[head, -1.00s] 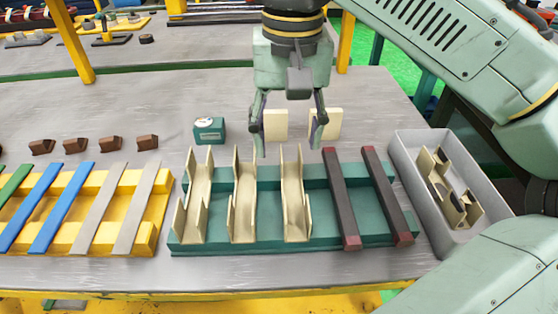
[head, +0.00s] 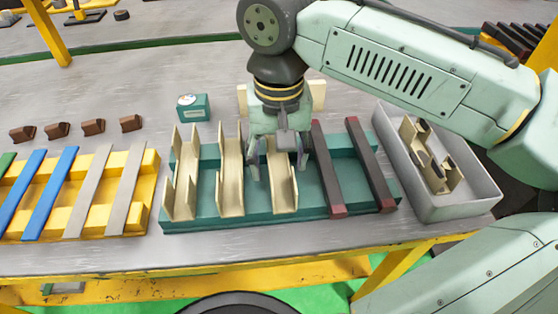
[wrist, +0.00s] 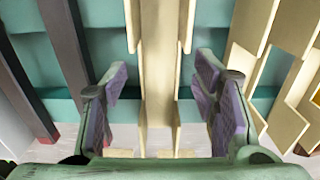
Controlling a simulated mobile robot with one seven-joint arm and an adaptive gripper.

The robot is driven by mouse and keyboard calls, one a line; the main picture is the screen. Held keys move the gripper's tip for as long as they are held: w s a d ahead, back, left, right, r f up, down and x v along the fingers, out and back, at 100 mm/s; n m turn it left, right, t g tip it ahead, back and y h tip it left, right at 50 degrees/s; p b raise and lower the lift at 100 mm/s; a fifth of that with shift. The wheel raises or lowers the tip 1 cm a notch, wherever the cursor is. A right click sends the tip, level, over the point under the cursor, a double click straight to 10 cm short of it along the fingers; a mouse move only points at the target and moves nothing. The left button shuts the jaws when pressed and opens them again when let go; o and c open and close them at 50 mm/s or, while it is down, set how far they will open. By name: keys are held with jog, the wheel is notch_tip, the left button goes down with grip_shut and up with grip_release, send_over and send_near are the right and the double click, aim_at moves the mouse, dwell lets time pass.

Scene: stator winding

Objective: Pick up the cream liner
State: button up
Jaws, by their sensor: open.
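Several cream liners lie on the teal rack. My gripper (head: 278,160) is open over the rightmost cream liner (head: 283,190), a long channel with raised side walls. In the wrist view this liner (wrist: 160,75) runs between the two open fingers (wrist: 162,95), with a gap on each side. A middle cream liner (head: 231,180) and a left cream liner (head: 186,180) lie to its left. The fingers hide part of the rightmost liner in the head view. I cannot tell how far the fingertips are above the rack.
The teal rack (head: 240,222) also holds two dark bars with red ends (head: 328,170). A grey bin (head: 455,208) with cream parts stands to the right. A yellow rack (head: 148,190) is at left. A small teal device (head: 193,107) sits behind.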

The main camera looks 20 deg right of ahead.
jog(key=c, duration=0.9)
jog(key=shift+c, duration=0.2)
jog(key=shift+r, duration=0.15)
